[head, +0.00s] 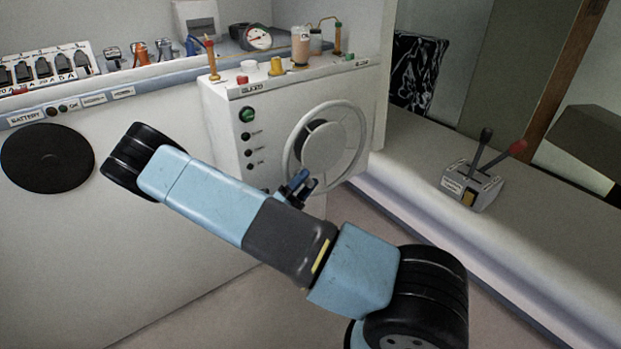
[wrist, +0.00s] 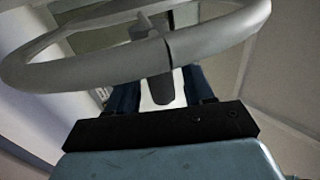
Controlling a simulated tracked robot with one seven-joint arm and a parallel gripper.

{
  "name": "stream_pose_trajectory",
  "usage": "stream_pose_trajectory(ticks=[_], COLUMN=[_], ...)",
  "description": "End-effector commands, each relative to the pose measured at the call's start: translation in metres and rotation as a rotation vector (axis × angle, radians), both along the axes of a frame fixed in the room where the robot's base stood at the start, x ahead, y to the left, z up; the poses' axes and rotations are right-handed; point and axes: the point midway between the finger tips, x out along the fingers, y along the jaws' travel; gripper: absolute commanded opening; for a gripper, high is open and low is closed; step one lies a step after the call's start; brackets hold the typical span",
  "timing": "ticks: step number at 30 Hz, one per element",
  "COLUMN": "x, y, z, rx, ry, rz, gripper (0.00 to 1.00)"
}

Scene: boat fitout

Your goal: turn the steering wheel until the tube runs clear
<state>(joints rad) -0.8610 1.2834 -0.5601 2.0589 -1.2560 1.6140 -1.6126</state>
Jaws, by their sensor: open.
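The light grey steering wheel (head: 357,150) is mounted on the front of a white console, with a round hub in its middle. My gripper (head: 297,187) is at the wheel's lower left rim in the head view. In the wrist view the wheel rim (wrist: 215,40) crosses close in front of my gripper (wrist: 162,92). Its two dark blue fingers are apart, with a spoke-like grey part between them in the picture. I cannot tell whether the fingers touch the rim. A thin brownish tube (head: 327,19) arches between a small bottle and a brass fitting on the console top; its contents are too small to judge.
A throttle box (head: 472,187) with black and red levers sits on the right ledge. A black disc (head: 47,158) is on the left panel.

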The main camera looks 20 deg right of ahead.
Motion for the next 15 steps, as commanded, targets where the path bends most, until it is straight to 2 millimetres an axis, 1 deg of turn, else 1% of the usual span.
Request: stream_pose_trajectory(ticks=[9,15], x=[-0.016,-0.024], y=[0.049,0.075], z=[-0.036,-0.055], rx=[0.001,0.002], ry=[0.000,0.001], rz=[0.001,0.001], gripper=[0.52,0.52])
